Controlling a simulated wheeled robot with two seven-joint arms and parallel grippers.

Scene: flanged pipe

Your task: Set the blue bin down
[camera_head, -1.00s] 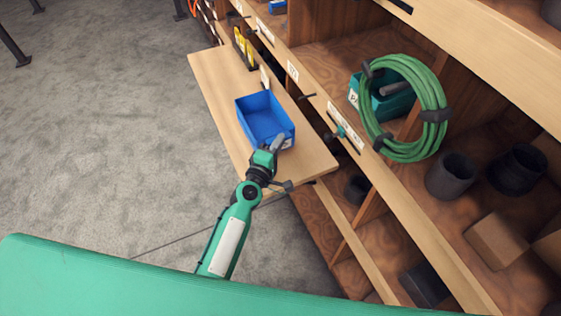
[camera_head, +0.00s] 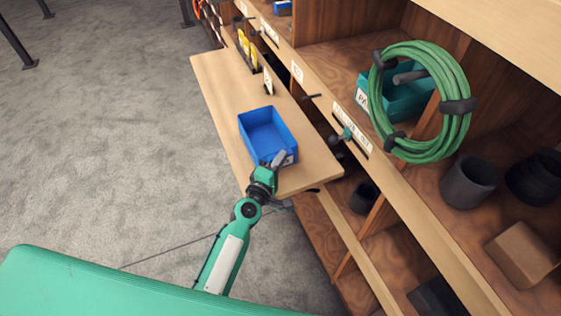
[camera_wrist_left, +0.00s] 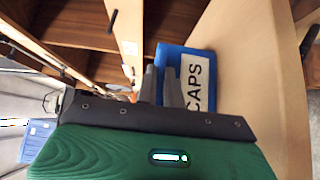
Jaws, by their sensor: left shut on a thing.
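The blue bin (camera_head: 267,130) is open-topped and looks empty in the head view. It is over the light wooden pull-out board (camera_head: 222,90), near its front end, and looks level. I cannot tell whether its base touches the board. My left gripper (camera_head: 277,161) is shut on the bin's near wall. In the left wrist view, the gripper fingers (camera_wrist_left: 161,86) are at the blue wall of the bin (camera_wrist_left: 201,53), beside its white CAPS label. The fingers hide part of that wall. My right gripper is not in view.
The shelf unit to the right holds a green hose coil (camera_head: 465,105), a teal bin (camera_head: 405,98) and dark cups (camera_head: 468,182). The board is bare left of the bin.

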